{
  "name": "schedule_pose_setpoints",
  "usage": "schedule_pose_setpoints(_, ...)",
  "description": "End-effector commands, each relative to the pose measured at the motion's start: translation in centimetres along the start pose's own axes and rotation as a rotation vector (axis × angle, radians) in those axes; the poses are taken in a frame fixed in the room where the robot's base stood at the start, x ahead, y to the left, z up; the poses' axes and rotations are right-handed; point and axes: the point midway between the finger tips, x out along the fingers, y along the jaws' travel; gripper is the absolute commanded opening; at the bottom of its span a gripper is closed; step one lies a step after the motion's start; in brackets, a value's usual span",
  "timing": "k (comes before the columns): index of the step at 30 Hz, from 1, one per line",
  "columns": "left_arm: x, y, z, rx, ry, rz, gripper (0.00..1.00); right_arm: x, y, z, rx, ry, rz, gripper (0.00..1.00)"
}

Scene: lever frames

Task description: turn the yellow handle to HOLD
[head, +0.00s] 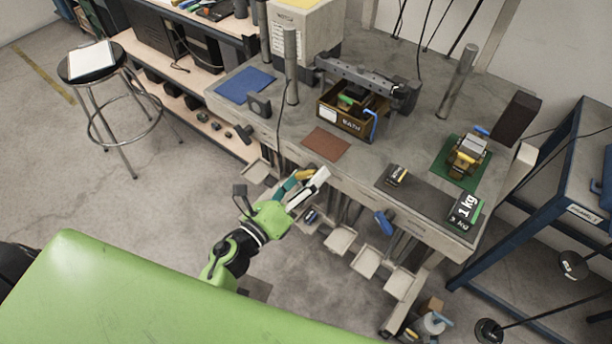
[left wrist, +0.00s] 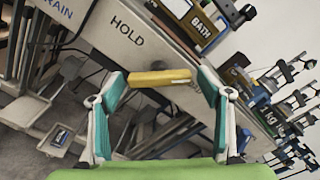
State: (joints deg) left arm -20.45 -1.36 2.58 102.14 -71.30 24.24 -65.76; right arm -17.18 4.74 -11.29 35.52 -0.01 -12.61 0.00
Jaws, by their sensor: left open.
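The yellow handle (left wrist: 160,77) shows as a short bar across the gap between my left gripper's fingertips in the left wrist view. In the head view only a small yellow part (head: 304,174) shows at the fingers. The word HOLD (left wrist: 127,31) is on the bench's pale front face, above and left of the handle in the wrist view. DRAIN (left wrist: 60,9), partly cut off, is farther left. My left gripper (head: 306,184) is open, its teal fingers on either side of the bar. I cannot tell whether they touch it. My right gripper is not in view.
A blue handle (head: 384,223) hangs at the bench front, right of my gripper. The bench top (head: 365,160) carries a BATH box (head: 343,122) and a 1 kg block (head: 464,211). Small trays (head: 341,240) stick out below. A stool (head: 92,62) stands left.

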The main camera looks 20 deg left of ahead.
Motion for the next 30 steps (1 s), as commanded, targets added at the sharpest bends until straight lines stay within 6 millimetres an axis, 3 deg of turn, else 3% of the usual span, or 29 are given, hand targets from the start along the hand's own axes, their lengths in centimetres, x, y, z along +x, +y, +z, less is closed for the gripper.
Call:
schedule_pose_setpoints(2, 0.0, 0.0, 0.0, 0.0, 0.0, 0.0, 0.66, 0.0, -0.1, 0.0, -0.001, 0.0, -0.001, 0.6)
schedule_pose_setpoints(6, 0.0, 0.0, 0.0, 0.0, 0.0, 0.0, 0.32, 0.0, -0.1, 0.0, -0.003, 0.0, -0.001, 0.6)
schedule_pose_setpoints(19, 0.0, -0.1, 0.1, -0.059, 0.0, 0.001, 0.32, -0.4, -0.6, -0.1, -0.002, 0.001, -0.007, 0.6)
schedule_pose_setpoints(30, 0.0, -0.3, 0.2, -0.336, 0.002, 0.001, 0.32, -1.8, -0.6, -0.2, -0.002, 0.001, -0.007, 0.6)
